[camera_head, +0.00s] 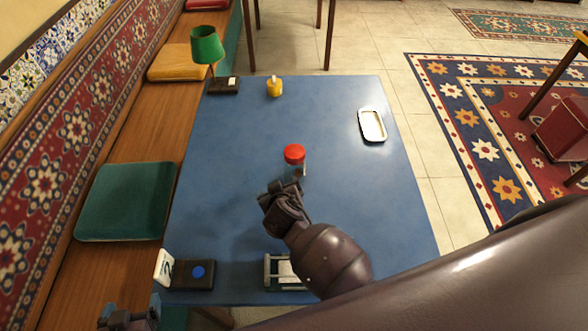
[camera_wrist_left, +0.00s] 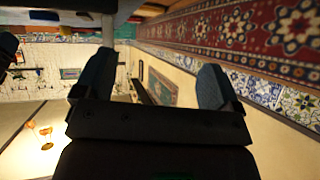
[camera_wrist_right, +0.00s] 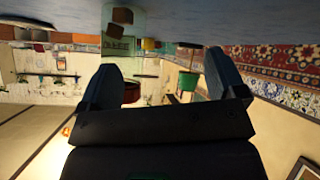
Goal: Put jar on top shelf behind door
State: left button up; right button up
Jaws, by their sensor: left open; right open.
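A glass jar with a red lid (camera_head: 294,154) stands upright near the middle of the blue table. In the right wrist view, which is upside down, the clear jar (camera_wrist_right: 122,30) shows between the fingers, apart from the palm. My right gripper (camera_head: 285,186) is open at table height just in front of the jar, not closed on it. My left gripper (camera_head: 130,308) is open and empty at the bottom left, beyond the table's near left corner. Its wrist view shows open fingers (camera_wrist_left: 152,85) with nothing between them. No door or top shelf can be made out.
On the blue table (camera_head: 230,150) stand a yellow pot (camera_head: 274,87), a white tray (camera_head: 372,125), a green lamp (camera_head: 207,46) and a dark box with a blue disc (camera_head: 193,274). A bench with a green cushion (camera_head: 126,200) borders the left side. The table's middle left is clear.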

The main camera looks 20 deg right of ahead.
aim_at(289, 159)
jog(key=w+m+h, duration=0.1)
jog(key=w+a+m+h+b, duration=0.1)
jog(key=h, duration=0.1)
jog(key=w+a+m+h, duration=0.1)
jog(key=shift+r+t+h, duration=0.3)
jog(key=shift+r+h, duration=0.1)
jog(key=shift+r+m+h, duration=0.4)
jog(key=shift+m+h, duration=0.3)
jog(key=shift+m, duration=0.1)
jog(key=d+r+m+h, duration=0.1)
jog(key=m+h, duration=0.1)
jog(key=w+d+r+m+h, duration=0.1)
jog(key=d+m, duration=0.1)
jog(key=d+r+m+h, duration=0.1)
jog(key=m+h, duration=0.1)
jog(key=shift+w+d+r+m+t+h, duration=0.2)
jog(key=shift+w+d+m+t+h, duration=0.05)
jog(key=shift+d+m+t+h, duration=0.1)
jog(key=shift+x, duration=0.8)
jog(key=p+x, duration=0.1)
jog(key=x, duration=0.3)
jog(key=shift+w+f, duration=0.1)
jog(key=shift+c, duration=0.3)
